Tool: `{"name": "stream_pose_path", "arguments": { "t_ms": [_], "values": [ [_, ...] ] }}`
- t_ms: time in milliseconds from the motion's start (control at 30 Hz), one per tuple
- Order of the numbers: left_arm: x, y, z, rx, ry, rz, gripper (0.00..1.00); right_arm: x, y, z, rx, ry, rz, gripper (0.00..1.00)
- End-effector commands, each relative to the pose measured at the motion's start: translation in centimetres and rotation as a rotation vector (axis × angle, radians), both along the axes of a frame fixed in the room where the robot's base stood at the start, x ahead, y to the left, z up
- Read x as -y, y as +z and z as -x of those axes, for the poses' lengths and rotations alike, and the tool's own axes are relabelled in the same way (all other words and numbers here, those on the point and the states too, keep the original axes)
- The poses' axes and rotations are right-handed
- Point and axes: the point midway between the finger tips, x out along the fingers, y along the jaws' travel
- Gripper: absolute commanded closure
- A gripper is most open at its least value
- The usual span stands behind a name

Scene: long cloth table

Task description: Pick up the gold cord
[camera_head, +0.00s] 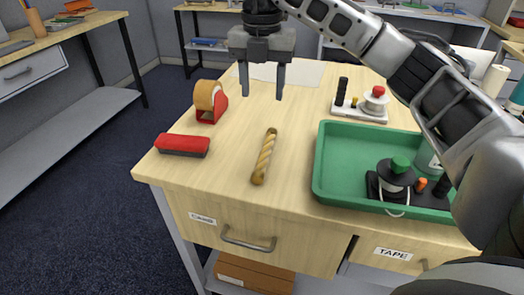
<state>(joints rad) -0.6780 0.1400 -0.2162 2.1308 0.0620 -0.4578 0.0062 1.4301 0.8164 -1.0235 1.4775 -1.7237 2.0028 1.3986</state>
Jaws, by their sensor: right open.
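The gold cord (264,156) is a short twisted golden length lying on the wooden table top, left of the green tray. It runs roughly front to back, with its near end close to the front edge. My right gripper (263,92) is above and behind the cord in the camera_head view, fingers pointing down, apart and empty. The cord is not between the fingers. My left gripper is not in the view.
A green tray (319,170) holds a green-topped spool piece. A red block (182,145) and a tape dispenser (208,101) stand left of the cord. A white base with a red-topped spool (374,101) is behind the tray. Bare wood surrounds the cord.

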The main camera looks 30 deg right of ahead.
Motion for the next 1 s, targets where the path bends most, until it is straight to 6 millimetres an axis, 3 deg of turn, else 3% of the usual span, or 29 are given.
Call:
{"name": "stream_pose_path", "arguments": {
  "t_ms": [400, 667, 1000],
  "values": [
    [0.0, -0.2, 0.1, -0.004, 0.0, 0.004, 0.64, 0.0, -8.4, 0.2, -0.004, 0.003, -0.001, 0.49],
    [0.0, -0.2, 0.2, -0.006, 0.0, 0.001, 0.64, 0.0, -10.3, 0.3, -0.003, 0.005, -0.001, 0.49],
    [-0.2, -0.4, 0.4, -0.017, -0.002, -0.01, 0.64, 0.1, -14.7, 1.0, -0.002, 0.005, -0.002, 0.49]
  ]
}}
